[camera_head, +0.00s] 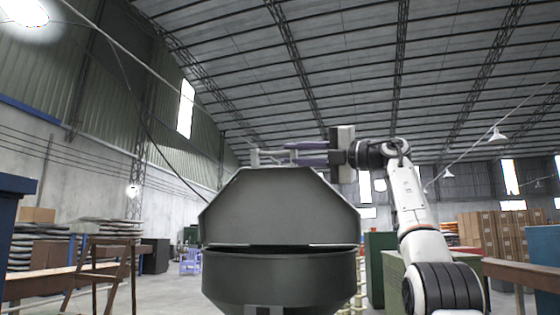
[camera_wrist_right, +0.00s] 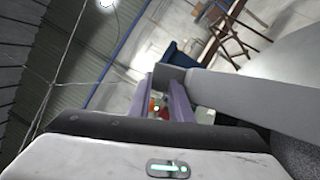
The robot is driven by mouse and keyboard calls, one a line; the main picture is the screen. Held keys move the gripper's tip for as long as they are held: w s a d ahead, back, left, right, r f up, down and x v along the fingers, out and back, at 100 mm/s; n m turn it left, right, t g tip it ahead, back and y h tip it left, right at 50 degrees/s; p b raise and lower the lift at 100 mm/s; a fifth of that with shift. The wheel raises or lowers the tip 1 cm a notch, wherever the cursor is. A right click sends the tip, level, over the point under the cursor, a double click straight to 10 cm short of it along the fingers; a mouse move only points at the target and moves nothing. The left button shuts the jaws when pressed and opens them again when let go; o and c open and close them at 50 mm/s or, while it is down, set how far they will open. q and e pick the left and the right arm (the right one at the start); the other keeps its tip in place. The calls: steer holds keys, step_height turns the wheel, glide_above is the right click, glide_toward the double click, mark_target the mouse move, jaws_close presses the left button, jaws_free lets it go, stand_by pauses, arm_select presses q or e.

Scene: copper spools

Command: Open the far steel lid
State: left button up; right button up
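A dark grey steel lid (camera_head: 278,207) with a wide, many-sided face fills the middle of the head view. It stands tilted up above a round grey steel drum (camera_head: 280,280), with a dark gap between them. My right gripper (camera_head: 288,153) is at the lid's top edge, its purple fingers pointing left. A pale bar (camera_head: 262,153) shows at the fingertips. In the wrist view the fingers (camera_wrist_right: 165,88) are a little apart, with a grey block (camera_wrist_right: 172,73) at their tips. I cannot tell whether they grip it. My left gripper is out of view.
A brown wooden frame (camera_head: 103,270) stands at the left, with a blue cabinet (camera_head: 10,225) at the edge. Green cabinets (camera_head: 380,255) and stacked brown boxes (camera_head: 510,232) stand behind on the right. The space above the lid is clear up to the roof.

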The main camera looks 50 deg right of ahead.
steer(key=v, duration=0.4)
steer(key=shift+s+a, duration=0.1)
steer(key=shift+s, duration=0.05)
stand_by(0.4)
